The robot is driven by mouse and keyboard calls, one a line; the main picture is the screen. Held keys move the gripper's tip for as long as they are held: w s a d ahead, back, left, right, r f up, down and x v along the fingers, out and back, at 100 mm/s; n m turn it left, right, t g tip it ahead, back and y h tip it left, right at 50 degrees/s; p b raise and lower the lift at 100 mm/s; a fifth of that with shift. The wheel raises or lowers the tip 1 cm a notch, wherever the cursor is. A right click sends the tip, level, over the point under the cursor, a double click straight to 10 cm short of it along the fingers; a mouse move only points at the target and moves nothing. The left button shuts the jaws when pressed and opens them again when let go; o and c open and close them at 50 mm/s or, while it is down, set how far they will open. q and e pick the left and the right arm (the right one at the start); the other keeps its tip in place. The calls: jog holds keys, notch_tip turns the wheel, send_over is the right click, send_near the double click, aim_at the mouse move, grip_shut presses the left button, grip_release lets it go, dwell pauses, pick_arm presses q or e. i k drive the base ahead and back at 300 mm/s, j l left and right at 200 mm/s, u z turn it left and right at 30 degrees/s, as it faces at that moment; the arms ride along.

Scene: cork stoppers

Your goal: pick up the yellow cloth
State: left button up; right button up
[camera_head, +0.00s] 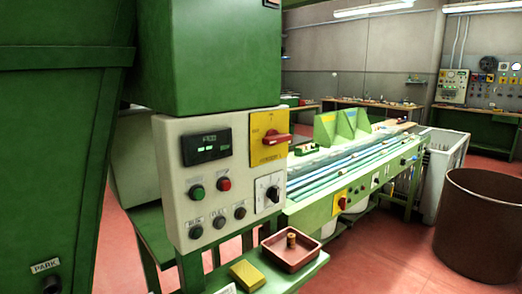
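The yellow cloth (247,275) lies folded into a small block on a narrow green ledge at the bottom middle of the head view. It sits just left of a reddish-brown tray (275,261). The tray holds a small brown cork-like piece (291,240). Neither of my grippers shows in this view.
A control box (222,170) with buttons, a display and a red switch stands above and behind the ledge. A green machine fills the left side. A long green conveyor (345,175) runs back to the right. A brown barrel (480,225) stands at right. Red floor is open between.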

aim_at(250, 278)
jog(key=l+u, duration=0.1)
jog(key=u, duration=0.45)
jog(key=i+l+u, duration=0.1)
jog(key=l+u, duration=0.85)
jog(key=l, duration=0.65)
jog(key=k+l+u, duration=0.1)
jog(key=l, duration=0.35)
jog(key=l+u, duration=0.1)
jog(key=l, duration=0.3)
jog(key=k+l, duration=0.1)
jog(key=l, duration=0.4)
jog(key=k+l, duration=0.1)
jog(key=l, duration=0.35)
jog(key=k+l, duration=0.1)
jog(key=l, duration=0.4)
jog(key=k+l, duration=0.1)
jog(key=l, duration=0.4)
jog(key=k+l, duration=0.1)
jog(key=l, duration=0.35)
